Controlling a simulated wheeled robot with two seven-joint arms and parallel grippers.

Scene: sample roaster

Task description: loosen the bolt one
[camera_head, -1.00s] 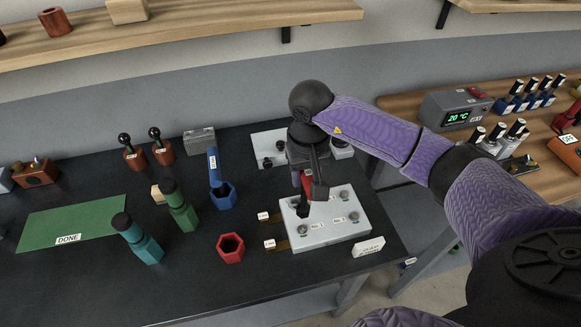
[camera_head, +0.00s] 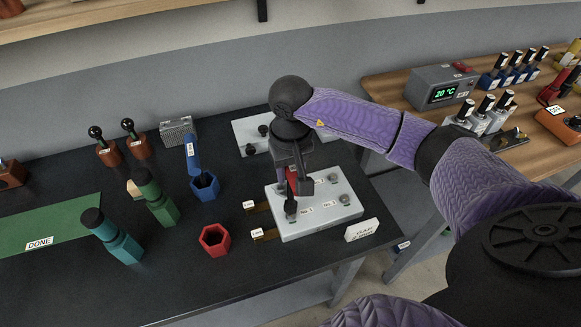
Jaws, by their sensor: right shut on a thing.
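A light grey block (camera_head: 318,222) with several bolts on top and small number labels sits on the dark bench. One bolt (camera_head: 346,199) shows at its front right and another (camera_head: 331,178) at its back right. My right gripper (camera_head: 298,186) is shut on a red-handled tool (camera_head: 291,177) held upright over the block's front left corner. The tool's dark lower end (camera_head: 291,207) is at the front left bolt spot and hides that bolt; whether it is seated on it I cannot tell. My left gripper is not in view.
An empty red holder (camera_head: 214,240) stands left of the block. A blue holder (camera_head: 204,187) with a blue tool, a green tool (camera_head: 157,199) and a teal tool (camera_head: 113,238) stand further left. A white sign (camera_head: 361,230) stands at the block's front right.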

